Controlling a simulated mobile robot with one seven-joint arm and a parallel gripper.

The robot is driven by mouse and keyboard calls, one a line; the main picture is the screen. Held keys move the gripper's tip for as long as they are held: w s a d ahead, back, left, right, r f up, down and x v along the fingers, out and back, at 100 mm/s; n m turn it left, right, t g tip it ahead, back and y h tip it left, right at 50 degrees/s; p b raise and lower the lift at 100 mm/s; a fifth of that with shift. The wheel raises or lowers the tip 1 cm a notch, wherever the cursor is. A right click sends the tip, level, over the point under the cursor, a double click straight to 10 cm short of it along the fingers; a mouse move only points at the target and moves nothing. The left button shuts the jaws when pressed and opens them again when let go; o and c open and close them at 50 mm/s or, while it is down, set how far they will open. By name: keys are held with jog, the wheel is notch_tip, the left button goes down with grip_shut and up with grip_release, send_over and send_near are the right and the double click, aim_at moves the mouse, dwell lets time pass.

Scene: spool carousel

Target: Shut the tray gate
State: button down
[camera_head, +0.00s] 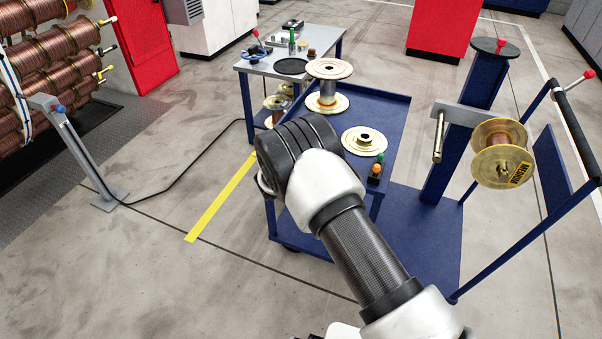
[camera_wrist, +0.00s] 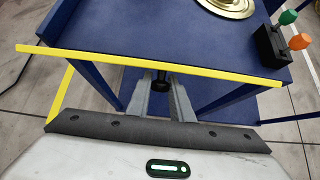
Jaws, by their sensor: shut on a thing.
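The tray gate (camera_wrist: 95,58) is a long yellow bar across the near edge of the blue tray in the wrist view. Its left end sticks out a little past the tray's left rim (camera_wrist: 60,15), and its right end lies near the button box corner. My gripper (camera_wrist: 162,84) is shut on a dark handle (camera_wrist: 161,75) under the middle of the bar. In the head view, my arm hides the gripper and the gate. I cannot tell whether the gate is latched.
A golden spool (camera_head: 363,141) lies on the tray cart (camera_head: 385,110), and it also shows in the wrist view (camera_wrist: 230,3). A button box (camera_wrist: 271,45) with green and orange knobs stands at the tray's right. Another spool (camera_head: 500,152) hangs by the post.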

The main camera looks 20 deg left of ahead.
jog(key=shift+w+d+r+g+p, duration=0.1)
jog(key=shift+w+r+g+p, duration=0.25)
jog(key=shift+r+g+p, duration=0.55)
jog(key=shift+w+f+g, duration=0.1)
jog(key=shift+w+g, duration=0.15)
jog(key=shift+g, duration=0.65)
jog(key=shift+w+g+b, duration=0.25)
jog(key=shift+g+b, duration=0.5)
jog(key=shift+g, duration=0.15)
jog(key=shift+w+r+g+b, duration=0.15)
jog(key=shift+r+g+b, duration=0.25)
jog(key=shift+g+b, duration=0.3)
jog(key=shift+r, duration=0.1)
jog(key=c, duration=1.6)
grip_release()
